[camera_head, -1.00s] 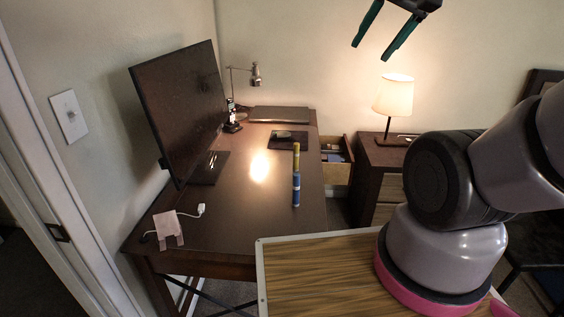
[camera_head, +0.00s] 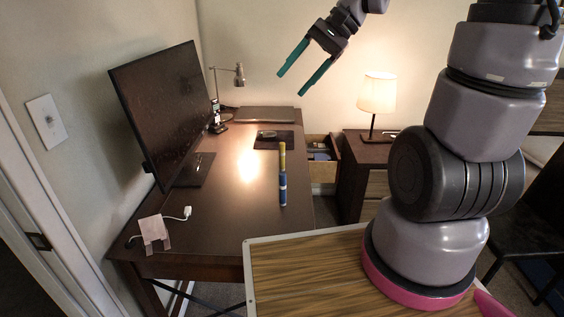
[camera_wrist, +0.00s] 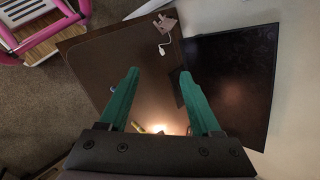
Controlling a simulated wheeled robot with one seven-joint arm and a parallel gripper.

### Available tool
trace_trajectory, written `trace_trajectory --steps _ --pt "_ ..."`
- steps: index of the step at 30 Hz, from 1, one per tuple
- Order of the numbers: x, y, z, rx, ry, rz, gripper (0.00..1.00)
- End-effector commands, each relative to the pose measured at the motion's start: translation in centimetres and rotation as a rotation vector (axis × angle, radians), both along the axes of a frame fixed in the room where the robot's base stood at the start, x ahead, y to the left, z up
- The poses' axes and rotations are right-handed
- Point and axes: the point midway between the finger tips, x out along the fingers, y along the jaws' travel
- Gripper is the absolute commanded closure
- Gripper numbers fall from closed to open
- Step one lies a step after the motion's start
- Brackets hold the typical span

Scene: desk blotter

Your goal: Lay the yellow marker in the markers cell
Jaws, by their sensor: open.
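A yellow stick-like piece (camera_head: 282,156), which looks like the yellow marker, shows on the dark desk, in line with a blue piece (camera_head: 282,188). I cannot tell whether the two are joined. A small yellow bit (camera_wrist: 140,128) shows between the finger bases in the wrist view. My gripper (camera_head: 292,83) is open and empty, high above the back of the desk. Its green fingers are spread in the wrist view (camera_wrist: 158,72). An open drawer (camera_head: 322,172) stands right of the desk with small items inside; I cannot make out a markers cell.
A monitor (camera_head: 165,110) stands on the desk's left, with a desk lamp (camera_head: 239,75) behind it. A dark pad (camera_head: 264,144) and a closed laptop (camera_head: 265,114) lie at the back. A white plug and cable (camera_head: 187,211) lie front left. A lit lamp (camera_head: 377,93) stands right.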

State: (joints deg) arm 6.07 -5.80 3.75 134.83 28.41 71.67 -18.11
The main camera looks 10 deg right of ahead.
Motion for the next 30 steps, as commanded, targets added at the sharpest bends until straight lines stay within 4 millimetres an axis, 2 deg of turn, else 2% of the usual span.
trace_trajectory --steps 1,7,15,20,23,27,30 --pt "1.1 0.7 -1.0 0.062 0.059 -0.014 0.35" --pt "5.7 3.1 -3.9 0.327 0.231 -0.096 0.35" --pt "13.2 4.1 -9.3 0.686 0.397 -0.298 0.35" --pt "17.6 3.1 -14.0 0.886 0.456 -0.467 0.35" --pt "20.1 1.9 -17.6 1.000 0.476 -0.595 0.35" --pt "22.8 -0.5 -23.6 1.138 0.485 -0.797 0.35" --pt "23.9 -2.5 -28.6 1.216 0.477 -0.957 0.35"
